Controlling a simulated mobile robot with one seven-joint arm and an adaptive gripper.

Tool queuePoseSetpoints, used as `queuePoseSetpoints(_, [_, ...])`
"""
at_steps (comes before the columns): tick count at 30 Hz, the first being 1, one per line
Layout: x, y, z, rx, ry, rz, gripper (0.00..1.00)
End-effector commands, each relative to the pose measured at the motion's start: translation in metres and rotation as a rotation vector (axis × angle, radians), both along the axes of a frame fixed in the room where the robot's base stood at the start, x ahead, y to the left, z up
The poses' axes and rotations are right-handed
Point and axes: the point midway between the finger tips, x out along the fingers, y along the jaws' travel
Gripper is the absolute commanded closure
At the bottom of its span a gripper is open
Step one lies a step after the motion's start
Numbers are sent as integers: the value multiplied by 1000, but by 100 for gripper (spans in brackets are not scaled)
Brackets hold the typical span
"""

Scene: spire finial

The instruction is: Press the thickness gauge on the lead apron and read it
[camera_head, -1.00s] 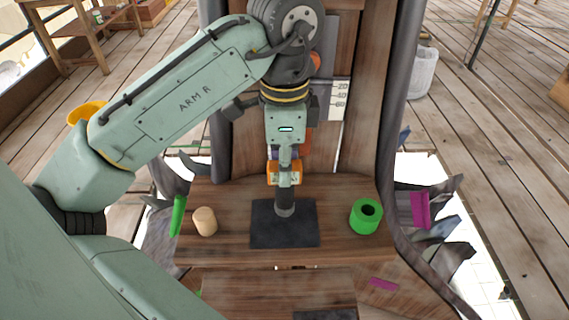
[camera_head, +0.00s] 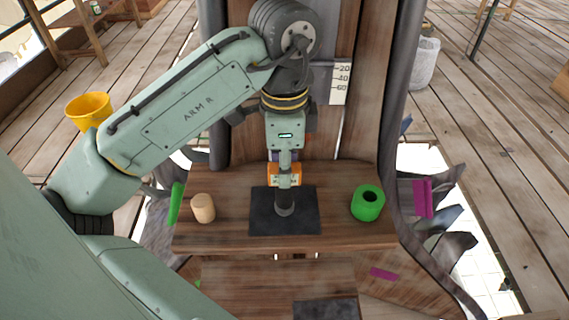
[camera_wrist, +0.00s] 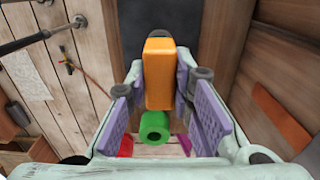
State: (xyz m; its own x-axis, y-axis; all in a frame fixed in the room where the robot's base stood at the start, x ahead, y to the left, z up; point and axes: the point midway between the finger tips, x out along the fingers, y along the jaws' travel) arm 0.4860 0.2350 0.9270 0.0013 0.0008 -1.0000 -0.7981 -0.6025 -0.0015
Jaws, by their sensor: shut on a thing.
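My gripper (camera_head: 284,166) is shut on the orange thickness gauge (camera_head: 291,179) above the wooden ledge. In the wrist view the gauge (camera_wrist: 159,72) sits between the purple finger pads. A grey cylindrical tip (camera_head: 284,208) points down below the gauge, over the middle of the dark square lead apron (camera_head: 262,222). The tip appears to meet the apron, but I cannot tell whether it presses on it. The apron lies flat on the ledge. No reading on the gauge is legible.
A tan cylinder (camera_head: 203,208) stands left of the apron, and a green hollow cylinder (camera_head: 368,204) stands to its right. A second dark patch (camera_head: 325,310) lies lower in front. Tall posts and a wooden panel rise behind. A yellow bucket (camera_head: 88,111) is at left.

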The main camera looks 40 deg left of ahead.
Motion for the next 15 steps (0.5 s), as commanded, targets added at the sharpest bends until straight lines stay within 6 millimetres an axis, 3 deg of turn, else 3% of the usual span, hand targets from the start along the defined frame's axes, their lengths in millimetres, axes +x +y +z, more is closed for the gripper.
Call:
queuePoseSetpoints(11, [0,0,0,0,0,0,55])
queuePoseSetpoints(15, [0,0,0,0,0,0,55])
